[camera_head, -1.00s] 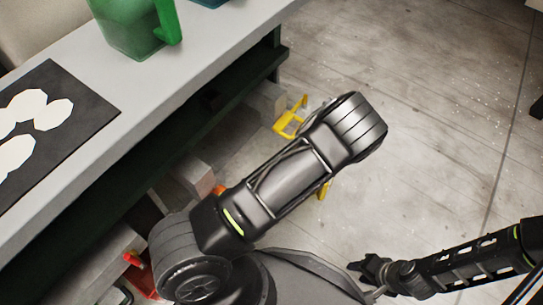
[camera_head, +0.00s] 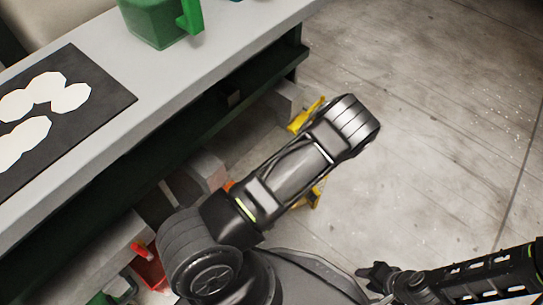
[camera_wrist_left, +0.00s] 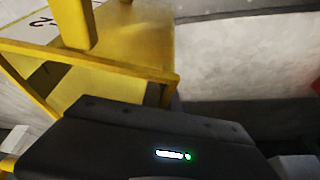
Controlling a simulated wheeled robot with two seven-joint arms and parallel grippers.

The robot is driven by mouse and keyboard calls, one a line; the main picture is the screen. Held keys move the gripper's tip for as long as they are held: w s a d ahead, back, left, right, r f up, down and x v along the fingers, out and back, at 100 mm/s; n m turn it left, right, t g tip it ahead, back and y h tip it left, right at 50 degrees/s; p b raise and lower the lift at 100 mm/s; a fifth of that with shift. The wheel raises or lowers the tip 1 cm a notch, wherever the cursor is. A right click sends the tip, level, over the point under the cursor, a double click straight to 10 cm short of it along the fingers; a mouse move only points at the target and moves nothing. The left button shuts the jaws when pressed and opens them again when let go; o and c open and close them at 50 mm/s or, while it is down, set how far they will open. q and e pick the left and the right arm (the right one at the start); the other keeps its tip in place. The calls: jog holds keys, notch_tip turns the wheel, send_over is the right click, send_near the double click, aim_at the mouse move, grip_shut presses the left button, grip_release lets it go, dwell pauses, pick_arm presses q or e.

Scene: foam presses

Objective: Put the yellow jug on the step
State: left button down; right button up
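Yellow parts (camera_head: 306,115) show beyond my left forearm in the head view, low beside the bench. More yellow (camera_head: 315,196) shows on its near side. The arm hides the middle, so I cannot tell jug from step there. In the left wrist view a yellow framed structure (camera_wrist_left: 120,68) with flat faces and a thick upright yellow part (camera_wrist_left: 72,22) fills the upper left. Whether that upright belongs to the jug is unclear. My left gripper's dark body spans the bottom of that view; its fingertips are not clear. My right gripper (camera_head: 372,278) is small at lower right, away from the yellow parts.
A grey bench top (camera_head: 205,50) carries a green jug (camera_head: 150,22) and a dark mat (camera_head: 85,110) with white shapes. Grey blocks (camera_head: 205,170) and a red item (camera_head: 150,268) sit below the bench's edge. The concrete floor (camera_head: 440,110) at right is clear.

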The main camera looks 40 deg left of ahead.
pick_arm(q)
jog(key=w+a+b, duration=0.3)
jog(key=w+a, duration=0.4)
jog(key=a, duration=0.6)
jog(key=shift+a+b, duration=0.3)
jog(key=shift+b, duration=0.05)
jog(key=shift+f+b, duration=0.95)
jog(key=shift+f, duration=0.8)
jog(key=shift+f, duration=0.2)
jog(key=c, duration=1.6)
grip_release()
jog(key=shift+c, duration=0.2)
jog(key=shift+r, duration=0.1)
